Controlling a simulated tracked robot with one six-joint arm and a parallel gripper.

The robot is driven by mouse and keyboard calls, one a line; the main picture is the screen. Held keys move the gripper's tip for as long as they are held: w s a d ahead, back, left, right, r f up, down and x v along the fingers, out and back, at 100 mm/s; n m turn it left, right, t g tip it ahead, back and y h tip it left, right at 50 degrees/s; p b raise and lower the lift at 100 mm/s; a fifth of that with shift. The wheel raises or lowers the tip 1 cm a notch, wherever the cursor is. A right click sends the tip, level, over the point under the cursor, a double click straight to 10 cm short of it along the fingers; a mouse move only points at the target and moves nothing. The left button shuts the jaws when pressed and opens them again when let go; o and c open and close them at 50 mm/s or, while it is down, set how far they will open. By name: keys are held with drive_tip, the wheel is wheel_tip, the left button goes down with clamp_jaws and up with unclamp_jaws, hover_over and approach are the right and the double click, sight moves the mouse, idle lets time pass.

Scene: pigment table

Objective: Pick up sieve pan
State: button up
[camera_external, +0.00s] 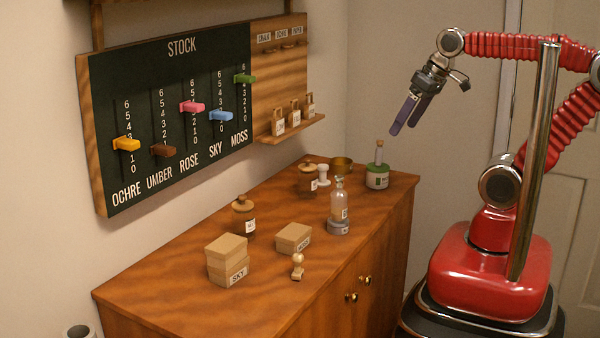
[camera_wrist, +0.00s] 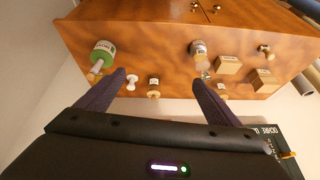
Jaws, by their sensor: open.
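A small brass-coloured round pan (camera_external: 341,162), which I take to be the sieve pan, sits at the far end of the wooden cabinet top, near the wall. It stands between a lidded wooden jar and a green-topped container. In the wrist view I cannot make it out for certain; my left finger covers part of that area. My gripper (camera_external: 404,128) is open and empty, held in the air above and to the right of the cabinet's far end. Its two fingers also show apart in the wrist view (camera_wrist: 158,80).
The green-topped container (camera_external: 377,178) with an upright handle stands at the far right corner. Near the pan are a white knobbed piece (camera_external: 323,176) and the wooden jar (camera_external: 307,180). A glass bottle (camera_external: 339,205) and boxes (camera_external: 228,262) stand nearer. A stock board (camera_external: 170,110) hangs on the wall.

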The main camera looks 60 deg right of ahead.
drive_tip(key=w+d+m+y, duration=0.5)
drive_tip(key=w+d+m, duration=0.4)
drive_tip(key=w+m, duration=0.55)
drive_tip(key=w+d+m+t+y, duration=0.1)
drive_tip(key=w+d+m+t, duration=0.2)
drive_tip(key=d+m, duration=0.65)
drive_tip(key=w+d+m+t, duration=0.25)
drive_tip(key=d+m, duration=0.25)
drive_tip(key=d, duration=0.9)
drive_tip(key=shift+t, duration=0.35)
drive_tip(key=f, duration=2)
drive_tip(key=shift+a+f, duration=0.3)
drive_tip(key=shift+a, duration=0.05)
drive_tip(key=shift+f, duration=0.45)
